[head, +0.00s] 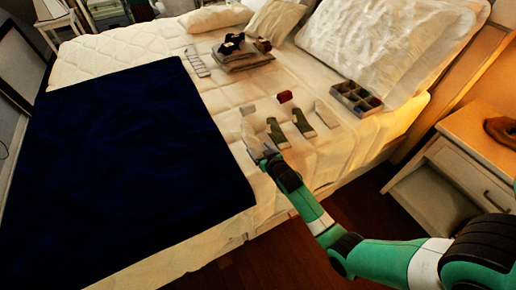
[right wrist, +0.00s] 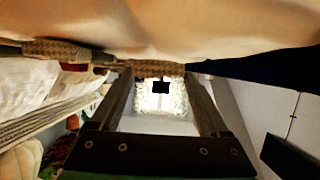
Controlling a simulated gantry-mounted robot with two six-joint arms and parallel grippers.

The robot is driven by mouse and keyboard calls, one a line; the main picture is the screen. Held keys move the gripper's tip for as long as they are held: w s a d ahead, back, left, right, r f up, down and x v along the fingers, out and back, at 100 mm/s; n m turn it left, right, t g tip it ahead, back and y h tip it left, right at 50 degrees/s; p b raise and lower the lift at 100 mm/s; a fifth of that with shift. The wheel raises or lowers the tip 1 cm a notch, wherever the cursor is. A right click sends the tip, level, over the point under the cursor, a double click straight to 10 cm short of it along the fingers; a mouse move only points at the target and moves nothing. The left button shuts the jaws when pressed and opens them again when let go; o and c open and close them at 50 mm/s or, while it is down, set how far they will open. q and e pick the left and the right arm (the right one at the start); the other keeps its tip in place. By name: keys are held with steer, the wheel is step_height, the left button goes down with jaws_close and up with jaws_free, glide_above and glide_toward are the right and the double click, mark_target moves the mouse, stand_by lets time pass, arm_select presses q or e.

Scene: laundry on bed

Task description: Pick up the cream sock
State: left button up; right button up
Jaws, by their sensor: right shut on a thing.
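My right gripper (head: 264,157) is at the near edge of the row of socks on the bed. It is shut on the cream sock (head: 250,138), the leftmost of the row, which still lies along the sheet beyond the fingers in the head view. In the right wrist view a knitted tan band of the sock (right wrist: 158,68) shows between the fingertips, close under the pale bedding. My left gripper is not in view.
Grey-green socks (head: 277,134) (head: 303,124) and a pale sock (head: 326,113) lie to the right. A red rolled item (head: 285,97) lies behind them. A divided box (head: 344,90) stands further right. A dark blue blanket (head: 120,170) covers the left. Folded clothes (head: 243,61) lie further back.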

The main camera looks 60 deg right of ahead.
steer(key=s+a+r+p, duration=0.3)
steer(key=r+p, duration=0.2)
steer(key=r, duration=0.3)
steer(key=shift+s+a+r, duration=0.2)
steer(key=shift+a+r, duration=0.05)
steer(key=shift+r, duration=0.15)
steer(key=p+v, duration=0.1)
steer(key=v, duration=0.5)
steer(key=a+p+v, duration=0.1)
steer(key=v, duration=0.2)
steer(key=shift+w+a+f+p, duration=0.1)
steer(key=shift+a+f+p, duration=0.05)
steer(key=shift+p, duration=0.2)
steer(key=shift+f, duration=0.1)
